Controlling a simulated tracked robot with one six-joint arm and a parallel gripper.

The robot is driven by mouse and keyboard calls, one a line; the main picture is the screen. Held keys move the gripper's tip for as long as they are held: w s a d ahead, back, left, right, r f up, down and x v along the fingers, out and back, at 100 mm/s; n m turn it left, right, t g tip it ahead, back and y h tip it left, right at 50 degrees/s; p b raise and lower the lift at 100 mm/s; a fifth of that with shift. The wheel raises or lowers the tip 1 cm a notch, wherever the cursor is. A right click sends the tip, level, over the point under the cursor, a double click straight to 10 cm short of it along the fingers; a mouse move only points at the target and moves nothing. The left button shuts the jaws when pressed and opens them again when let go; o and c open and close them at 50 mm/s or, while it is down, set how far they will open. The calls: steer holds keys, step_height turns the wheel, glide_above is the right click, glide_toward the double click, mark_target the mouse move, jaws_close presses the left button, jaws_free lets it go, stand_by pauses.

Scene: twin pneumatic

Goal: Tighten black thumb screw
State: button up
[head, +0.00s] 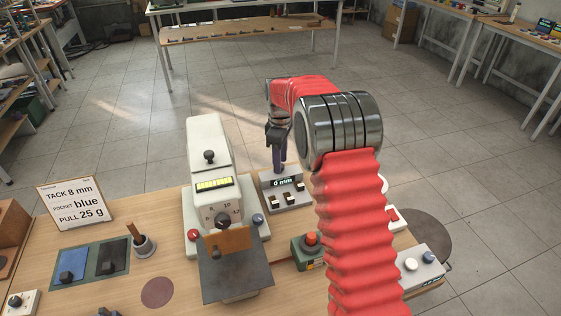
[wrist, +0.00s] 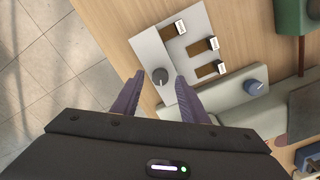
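A round black thumb screw (wrist: 160,76) with a pale line on top sits at one end of a light grey panel (wrist: 150,48) in the wrist view. My gripper (wrist: 160,77) is open, with its two purple fingers on either side of the screw. Gaps show between the fingers and the screw, and I cannot tell how far above it they are. In the head view my gripper (head: 279,168) points down behind the panel's "0 mm" display (head: 287,183). The screw is hidden there.
The panel has three slots with white tabs (wrist: 181,28). A sign (head: 74,201) reads "TACK 8 mm, POCKET blue, PULL 25 g".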

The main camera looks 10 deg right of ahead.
steer(key=shift+f, duration=0.4)
steer(key=shift+c, duration=0.2)
jaws_close()
steer(key=shift+m, duration=0.3)
steer(key=m, duration=0.6)
steer(key=shift+w+r, duration=0.1)
steer(key=m, duration=0.3)
steer(key=shift+m, duration=0.3)
steer(key=shift+d+m, duration=0.1)
steer(key=shift+m, duration=1.7)
